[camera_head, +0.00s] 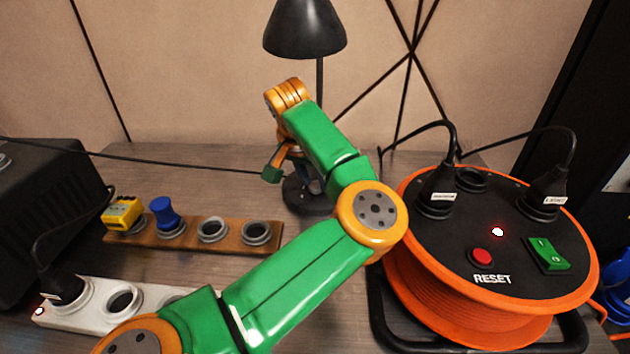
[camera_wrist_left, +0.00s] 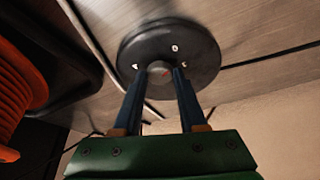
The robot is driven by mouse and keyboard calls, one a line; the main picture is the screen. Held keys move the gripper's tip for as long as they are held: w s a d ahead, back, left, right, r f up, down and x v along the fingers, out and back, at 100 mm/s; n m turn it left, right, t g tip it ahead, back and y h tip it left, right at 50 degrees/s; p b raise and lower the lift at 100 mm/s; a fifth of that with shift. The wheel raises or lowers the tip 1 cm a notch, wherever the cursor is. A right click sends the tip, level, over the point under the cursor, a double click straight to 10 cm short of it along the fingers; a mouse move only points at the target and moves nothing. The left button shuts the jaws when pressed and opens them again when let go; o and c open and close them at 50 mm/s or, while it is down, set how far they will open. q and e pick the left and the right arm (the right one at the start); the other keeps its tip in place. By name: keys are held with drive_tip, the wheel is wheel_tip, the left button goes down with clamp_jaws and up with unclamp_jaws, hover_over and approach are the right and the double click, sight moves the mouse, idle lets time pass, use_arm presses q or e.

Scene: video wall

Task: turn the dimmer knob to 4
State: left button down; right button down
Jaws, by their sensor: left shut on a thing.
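The desk lamp has a black shade (camera_head: 305,30) and a thin pole above a round black base (camera_head: 296,203). In the left wrist view the base (camera_wrist_left: 200,45) carries a small grey dimmer knob (camera_wrist_left: 159,70) with a faint reddish mark. A few small white marks surround the knob, too small to read. My left gripper (camera_head: 308,184) reaches down to the base. In the left wrist view its blue fingers (camera_wrist_left: 157,80) are shut on the knob from both sides. The arm hides part of the base in the head view. My right gripper is not in view.
An orange cable reel (camera_head: 420,290) with plugs, a red reset button (camera_head: 481,257) and a green switch (camera_head: 549,254) stands at right. A wooden socket strip (camera_head: 190,240) and a white power strip (camera_head: 90,316) lie at left. A dark box (camera_head: 40,200) stands far left.

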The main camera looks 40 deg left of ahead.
use_arm(q)
drive_tip(key=m, duration=0.1)
drive_tip(key=m+h, duration=0.1)
drive_tip(key=m, duration=0.1)
drive_tip(key=shift+a+r+m, duration=0.1)
drive_tip(key=shift+a+m, duration=0.1)
drive_tip(key=shift+m, duration=0.1)
drive_tip(key=m+h+p, duration=0.1)
drive_tip(key=m, duration=0.2)
drive_tip(key=shift+a+r+m+h, duration=0.1)
drive_tip(key=shift+a+m+h, duration=0.05)
drive_tip(key=shift+m+h, duration=0.2)
drive_tip(key=m+p, duration=0.2)
drive_tip(key=m+g+h+p, duration=0.1)
drive_tip(key=m, duration=0.1)
drive_tip(key=shift+w+a+r+h+p, duration=0.1)
drive_tip(key=shift+a+h+p, duration=0.05)
drive_tip(key=shift+h+p, duration=0.15)
drive_tip(key=m+p, duration=0.2)
drive_tip(key=m, duration=0.1)
drive_tip(key=shift+w+g+h+p, duration=0.1)
drive_tip(key=shift+g+h+p, duration=0.15)
drive_tip(key=shift+g+p, duration=0.15)
drive_tip(key=shift+w+a+m+g+p, duration=0.1)
drive_tip(key=shift+m+g+p, duration=0.2)
drive_tip(key=shift+m+p, duration=0.55)
drive_tip(key=shift+f+m, duration=0.2)
drive_tip(key=shift+m, duration=0.2)
drive_tip(key=shift+c, duration=2.3)
unclamp_jaws()
